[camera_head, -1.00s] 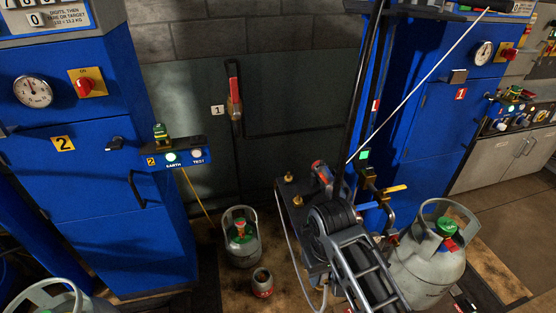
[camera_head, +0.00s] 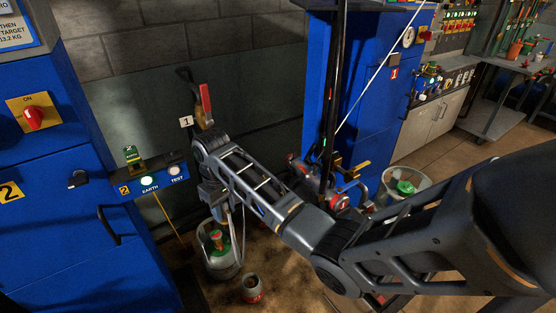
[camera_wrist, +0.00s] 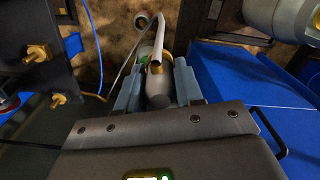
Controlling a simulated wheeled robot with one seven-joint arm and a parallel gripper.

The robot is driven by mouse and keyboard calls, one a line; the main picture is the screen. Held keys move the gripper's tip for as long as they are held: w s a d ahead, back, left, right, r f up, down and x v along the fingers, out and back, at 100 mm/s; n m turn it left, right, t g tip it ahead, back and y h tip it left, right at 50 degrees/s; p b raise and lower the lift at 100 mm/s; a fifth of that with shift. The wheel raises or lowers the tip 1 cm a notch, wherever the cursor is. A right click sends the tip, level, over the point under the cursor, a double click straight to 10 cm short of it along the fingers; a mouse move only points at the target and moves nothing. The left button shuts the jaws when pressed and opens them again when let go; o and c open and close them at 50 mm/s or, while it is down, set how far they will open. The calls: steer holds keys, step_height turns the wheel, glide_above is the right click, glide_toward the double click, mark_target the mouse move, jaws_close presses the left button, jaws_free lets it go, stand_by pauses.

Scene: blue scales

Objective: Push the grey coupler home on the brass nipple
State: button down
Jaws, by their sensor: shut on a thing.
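My gripper (camera_wrist: 157,88) is shut on a grey coupler (camera_wrist: 158,90); a pale grey hose (camera_wrist: 151,36) runs from the coupler away from the camera. In the head view my gripper (camera_head: 215,205) hangs over the small gas cylinder, its fingertips hard to make out. Two brass nipples, an upper one (camera_wrist: 38,53) and a lower one (camera_wrist: 58,99), stick out of a dark plate (camera_wrist: 22,75) at the left of the wrist view. The coupler is apart from both. In the head view my arm hides the nipples.
Blue scale cabinets (camera_head: 60,220) stand left and right. A blue cable (camera_wrist: 72,46) hangs by the plate. A larger cylinder (camera_head: 404,187) is partly behind my arm.

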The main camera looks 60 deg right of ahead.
steer(key=s+d+r+m, duration=0.1)
steer(key=s+d, duration=0.3)
steer(key=d, duration=0.6)
steer(key=s+d+r+m, duration=0.1)
steer(key=s+d+r, duration=0.3)
steer(key=d, duration=0.7)
steer(key=shift+s+m, duration=0.3)
steer(key=shift+m, duration=0.1)
steer(key=shift+d, duration=0.1)
steer(key=shift+r+p, duration=0.1)
steer(key=shift+p, duration=0.5)
steer(key=shift+f+b, duration=1.55)
steer(key=shift+f, duration=1.45)
steer(key=shift+p, duration=1)
steer(key=shift+f+b, duration=1.1)
steer(key=shift+f, duration=0.9)
